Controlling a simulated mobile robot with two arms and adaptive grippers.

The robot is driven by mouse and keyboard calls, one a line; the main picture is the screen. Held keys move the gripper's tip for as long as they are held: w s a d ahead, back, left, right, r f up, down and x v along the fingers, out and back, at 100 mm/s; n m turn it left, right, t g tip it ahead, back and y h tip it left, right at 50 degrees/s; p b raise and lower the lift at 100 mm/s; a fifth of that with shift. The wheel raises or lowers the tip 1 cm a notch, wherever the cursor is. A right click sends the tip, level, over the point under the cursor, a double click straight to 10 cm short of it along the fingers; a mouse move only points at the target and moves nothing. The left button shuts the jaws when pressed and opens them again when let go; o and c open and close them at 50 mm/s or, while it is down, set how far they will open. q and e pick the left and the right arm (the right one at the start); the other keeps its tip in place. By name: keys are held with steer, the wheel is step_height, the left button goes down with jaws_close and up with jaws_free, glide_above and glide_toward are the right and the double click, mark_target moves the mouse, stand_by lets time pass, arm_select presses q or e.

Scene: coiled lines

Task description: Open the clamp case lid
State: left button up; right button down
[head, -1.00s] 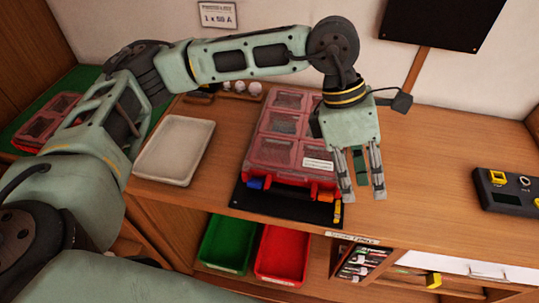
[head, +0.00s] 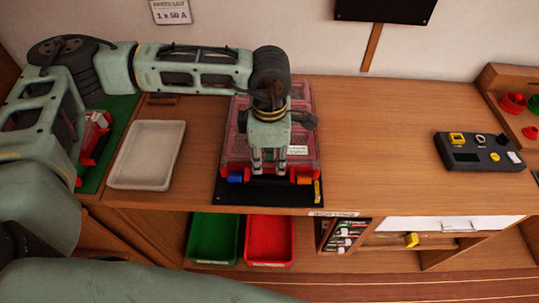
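The red clamp case (head: 312,150) with a clear, compartmented lid sits on a black mat (head: 270,193) on the wooden bench. Its lid looks shut, and a white label shows on it. Blue and orange pieces show along its front edge. My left gripper (head: 269,170) points down over the middle of the case's front edge, its two fingers apart with a gap between them. The gripper hides part of the lid and front; whether the fingertips touch the case I cannot tell. My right gripper is not in view.
A white tray (head: 147,155) lies left of the case. Another red case (head: 93,135) on a green mat is partly behind my arm. A dark device (head: 480,153) stands at right. Green (head: 213,238) and red (head: 269,240) bins sit below.

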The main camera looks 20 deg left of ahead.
arm_select(q)
jaws_close()
stand_by(0.6)
